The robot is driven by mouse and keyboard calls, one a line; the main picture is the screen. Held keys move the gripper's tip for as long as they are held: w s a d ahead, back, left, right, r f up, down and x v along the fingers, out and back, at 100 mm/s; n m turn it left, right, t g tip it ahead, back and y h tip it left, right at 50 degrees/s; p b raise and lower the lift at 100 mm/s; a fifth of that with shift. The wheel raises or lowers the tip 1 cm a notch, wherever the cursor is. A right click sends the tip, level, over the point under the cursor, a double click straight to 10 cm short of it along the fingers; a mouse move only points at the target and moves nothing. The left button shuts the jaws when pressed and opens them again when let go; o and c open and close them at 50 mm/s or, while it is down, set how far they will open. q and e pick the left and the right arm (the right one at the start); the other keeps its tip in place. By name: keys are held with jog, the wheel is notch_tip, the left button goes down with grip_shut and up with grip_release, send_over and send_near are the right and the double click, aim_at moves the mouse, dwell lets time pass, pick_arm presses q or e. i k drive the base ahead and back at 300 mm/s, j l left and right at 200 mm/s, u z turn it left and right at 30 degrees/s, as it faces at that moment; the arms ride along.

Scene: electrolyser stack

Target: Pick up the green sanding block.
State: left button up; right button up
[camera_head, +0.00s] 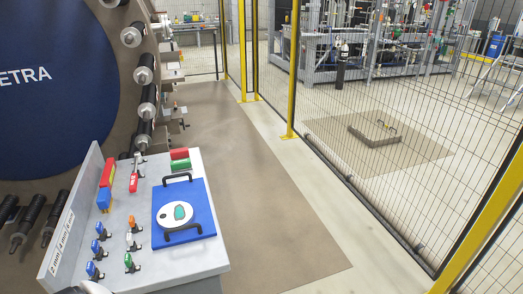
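A green block (181,165), which looks like the sanding block, lies flat at the far right end of the grey bench top (140,187). A red block (179,154) of similar shape lies just behind it. The blue plate (199,235) with two black handles lies in front of the green block. A white disc (165,222) on the plate carries a small teal-green piece (180,212). Neither gripper can be made out in the head view. A pale rounded part at the bottom edge is too cut off to identify.
Red and blue blocks (104,200) stand by the bench's left upright panel (75,220). Several small clamps or valves with blue, orange and green tops stand at the front left. A large round stack end (55,90) rises behind. Brown floor (255,200) right of the bench is clear, before a mesh fence.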

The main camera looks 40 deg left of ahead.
aim_at(184, 165)
jog(key=i+l+z, duration=0.1)
jog(key=i+z, duration=0.25)
jog(key=i, duration=0.6)
jog(key=i+j+u, duration=0.1)
jog(key=i+u, duration=0.6)
jog(key=u, duration=0.25)
jog(key=i+l+u, duration=0.2)
jog(key=i+u, duration=0.25)
jog(key=k, duration=0.1)
